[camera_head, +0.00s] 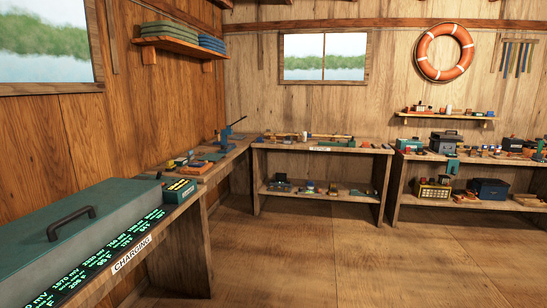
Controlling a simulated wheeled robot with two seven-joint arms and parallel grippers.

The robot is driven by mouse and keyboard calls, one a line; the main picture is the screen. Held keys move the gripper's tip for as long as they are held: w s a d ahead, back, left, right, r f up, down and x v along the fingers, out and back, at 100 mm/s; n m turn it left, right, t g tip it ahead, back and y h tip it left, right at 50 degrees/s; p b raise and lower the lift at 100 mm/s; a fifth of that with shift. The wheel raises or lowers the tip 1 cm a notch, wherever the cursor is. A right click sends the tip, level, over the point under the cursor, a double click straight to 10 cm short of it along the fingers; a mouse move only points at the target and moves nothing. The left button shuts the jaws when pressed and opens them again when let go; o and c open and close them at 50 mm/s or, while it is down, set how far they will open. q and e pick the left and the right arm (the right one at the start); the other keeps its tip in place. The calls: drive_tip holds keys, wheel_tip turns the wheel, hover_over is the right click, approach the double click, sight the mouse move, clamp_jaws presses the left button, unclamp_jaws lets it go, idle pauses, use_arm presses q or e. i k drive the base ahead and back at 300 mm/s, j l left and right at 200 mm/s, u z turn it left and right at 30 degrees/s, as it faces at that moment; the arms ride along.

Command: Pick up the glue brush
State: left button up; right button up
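I cannot make out a glue brush in the head view. Many small items lie on the benches, too small and far away to tell apart. The middle bench (318,147) at the back wall has long thin objects and small pieces on its top. The left bench (216,168) holds small coloured items and a blue upright tool (226,133). Neither of my grippers shows in this view.
A large grey-green case (75,236) with a black handle fills the near left, by a "CHARGING" label (132,254). A right bench (470,156) holds boxes and tackle. A small wall shelf (444,117) hangs above it. The wooden floor (330,255) is clear.

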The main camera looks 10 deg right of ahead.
sight(190, 155)
drive_tip(key=i+l+z, duration=0.3)
drive_tip(key=i, duration=0.65)
drive_tip(key=i+z, duration=0.35)
drive_tip(key=i, duration=4)
drive_tip(key=i+u, duration=0.3)
drive_tip(key=u, duration=0.15)
drive_tip(key=i+l+u, duration=0.2)
drive_tip(key=u, duration=0.25)
drive_tip(key=i+l+u, duration=0.25)
drive_tip(key=u, duration=0.2)
drive_tip(key=i+l+u, duration=0.3)
drive_tip(key=u, duration=0.15)
drive_tip(key=l, duration=0.05)
